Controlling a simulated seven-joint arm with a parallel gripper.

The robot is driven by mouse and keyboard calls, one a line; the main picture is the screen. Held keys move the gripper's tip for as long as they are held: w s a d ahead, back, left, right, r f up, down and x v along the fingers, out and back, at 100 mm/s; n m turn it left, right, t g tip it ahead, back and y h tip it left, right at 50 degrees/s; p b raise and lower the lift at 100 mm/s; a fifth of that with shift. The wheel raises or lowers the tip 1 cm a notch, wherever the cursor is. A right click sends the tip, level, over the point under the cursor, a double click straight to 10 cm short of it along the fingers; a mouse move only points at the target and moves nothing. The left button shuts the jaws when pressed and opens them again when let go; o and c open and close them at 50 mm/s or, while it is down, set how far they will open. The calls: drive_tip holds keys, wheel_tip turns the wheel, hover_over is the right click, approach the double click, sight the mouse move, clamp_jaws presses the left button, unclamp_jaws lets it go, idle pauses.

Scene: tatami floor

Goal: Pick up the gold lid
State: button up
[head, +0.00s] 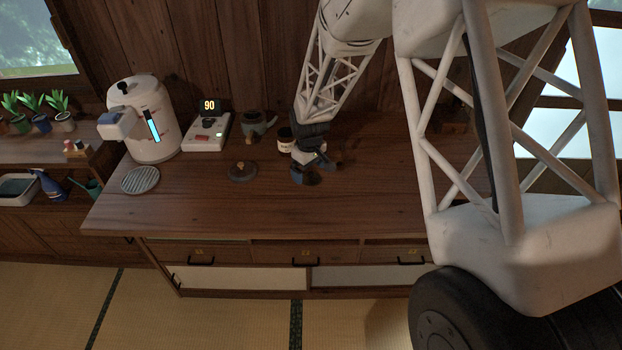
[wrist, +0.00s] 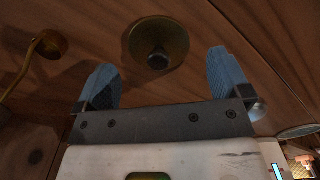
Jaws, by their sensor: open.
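The gold lid (wrist: 172,28) is a round, dull gold-brown disc with a dark knob in the middle. It lies on the wooden counter, beyond and between my fingertips in the wrist view. My gripper (head: 318,176) is low over the counter, near the small labelled jar. In the wrist view its two blue fingers (wrist: 163,72) are spread apart with nothing between them. The fingers do not touch the lid.
A white kettle (head: 152,118), a scale (head: 207,133) reading 90, a dark pot (head: 254,126) and a labelled jar (head: 285,143) stand along the back. A round striped trivet (head: 140,180) lies left. A gold scoop-like thing (wrist: 48,43) shows nearby. The counter's front is clear.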

drive_tip(key=shift+f, duration=1)
drive_tip(key=c, duration=1)
drive_tip(key=shift+r, duration=0.1)
drive_tip(key=shift+r, duration=0.4)
wheel_tip(320, 180, up, 3)
drive_tip(key=shift+f, duration=0.1)
drive_tip(key=s+d, duration=0.1)
drive_tip(key=s, duration=0.4)
drive_tip(key=s+d, duration=0.1)
drive_tip(key=s, duration=0.4)
drive_tip(key=s+d+r, duration=0.1)
drive_tip(key=s+d, duration=0.1)
drive_tip(key=s, duration=0.3)
drive_tip(key=shift+s+r, duration=0.1)
drive_tip(key=shift+s, duration=0.15)
